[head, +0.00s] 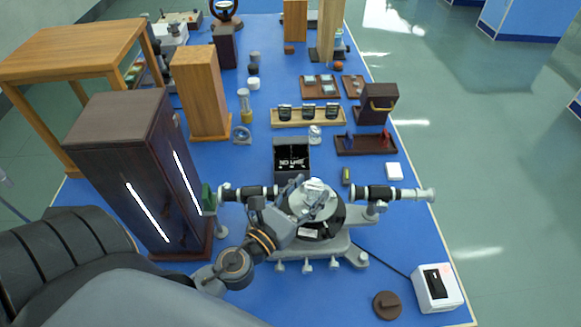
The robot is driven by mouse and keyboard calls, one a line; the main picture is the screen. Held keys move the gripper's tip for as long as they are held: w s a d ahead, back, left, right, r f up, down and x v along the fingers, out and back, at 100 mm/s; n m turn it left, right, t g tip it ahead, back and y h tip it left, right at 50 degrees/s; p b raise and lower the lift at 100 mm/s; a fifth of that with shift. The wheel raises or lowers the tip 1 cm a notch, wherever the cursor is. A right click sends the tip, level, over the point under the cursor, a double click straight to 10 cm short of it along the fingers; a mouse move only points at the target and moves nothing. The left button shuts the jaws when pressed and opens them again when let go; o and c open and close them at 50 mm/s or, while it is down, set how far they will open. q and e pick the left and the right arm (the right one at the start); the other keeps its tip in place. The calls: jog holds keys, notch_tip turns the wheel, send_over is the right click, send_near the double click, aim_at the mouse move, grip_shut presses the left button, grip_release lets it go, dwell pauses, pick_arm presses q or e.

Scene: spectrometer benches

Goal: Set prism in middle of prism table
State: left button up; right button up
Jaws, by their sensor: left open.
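The spectrometer stands on the blue bench top, with a dark telescope tube (380,193) on the right and a dark collimator tube (245,192) on the left. The round pale prism table (325,210) is at its centre. A small clear prism (316,187) appears to be on the prism table, toward its far side; its exact seating is too small to tell. My left gripper (298,185) is open just left of the prism, low over the table's left part, and hides some of it. Contact with the prism cannot be told. My right gripper is not in view.
A tall dark cabinet (125,170) stands left of the collimator. Behind are a black box (291,158), a small glass item (315,134) and a wooden rack (308,121). A white power box (437,288) and a brown disc (387,305) lie front right.

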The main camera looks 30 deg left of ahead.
pick_arm(q)
jog(key=s+a+b, duration=0.1)
jog(key=s+b, duration=0.5)
jog(key=s, duration=0.5)
jog(key=shift+s, duration=0.35)
jog(key=shift+f, duration=0.1)
